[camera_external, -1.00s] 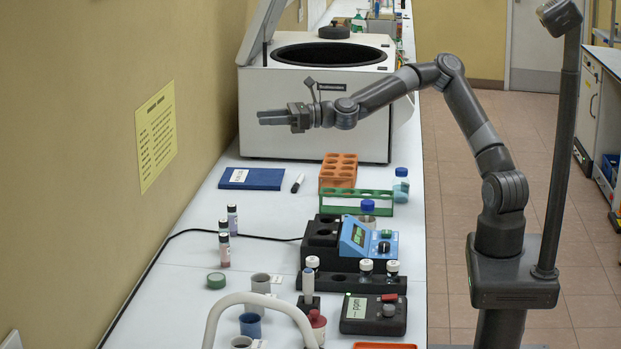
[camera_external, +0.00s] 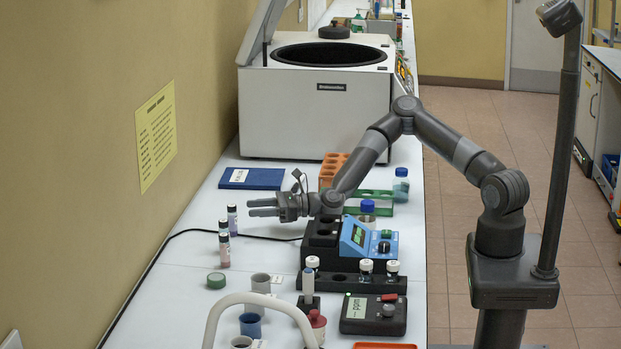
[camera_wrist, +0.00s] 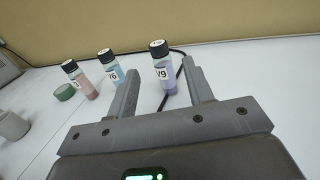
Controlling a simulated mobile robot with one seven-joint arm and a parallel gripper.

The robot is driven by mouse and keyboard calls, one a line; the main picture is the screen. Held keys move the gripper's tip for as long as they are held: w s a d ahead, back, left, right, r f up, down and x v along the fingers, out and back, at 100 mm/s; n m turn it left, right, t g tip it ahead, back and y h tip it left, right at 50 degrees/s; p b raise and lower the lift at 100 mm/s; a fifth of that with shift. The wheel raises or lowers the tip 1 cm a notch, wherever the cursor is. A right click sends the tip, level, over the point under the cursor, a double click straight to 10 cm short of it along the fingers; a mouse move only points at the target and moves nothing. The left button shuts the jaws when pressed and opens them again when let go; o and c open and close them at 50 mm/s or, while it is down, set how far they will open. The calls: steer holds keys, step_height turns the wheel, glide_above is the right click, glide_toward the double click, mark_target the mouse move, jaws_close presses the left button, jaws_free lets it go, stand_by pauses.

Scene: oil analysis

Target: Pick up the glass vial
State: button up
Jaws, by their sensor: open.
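Three glass vials with black caps and white labels stand upright on the bench. The purple vial (camera_wrist: 168,78), labelled V9, is the farthest right in the wrist view; the blue vial (camera_wrist: 112,67) and pink vial (camera_wrist: 83,82) stand left of it. In the external view, the far vial (camera_external: 232,220) is just left of my fingertips, and the pink one (camera_external: 224,252) is nearer the camera. My gripper (camera_external: 250,207) is level, open and empty, pointing left. In the wrist view, the purple vial shows in the gap between my fingers (camera_wrist: 159,68), apparently just beyond the tips.
A black block with a blue control unit (camera_external: 368,238) stands below and right of my wrist. A green rack (camera_external: 376,195) and orange rack (camera_external: 338,168) are behind. A green cap (camera_external: 216,280) lies nearby. A black cable runs behind the vials. The wall is at left.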

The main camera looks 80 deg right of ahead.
mark_target(234, 209)
steer(key=shift+x, duration=3.65)
steer(key=c, duration=1)
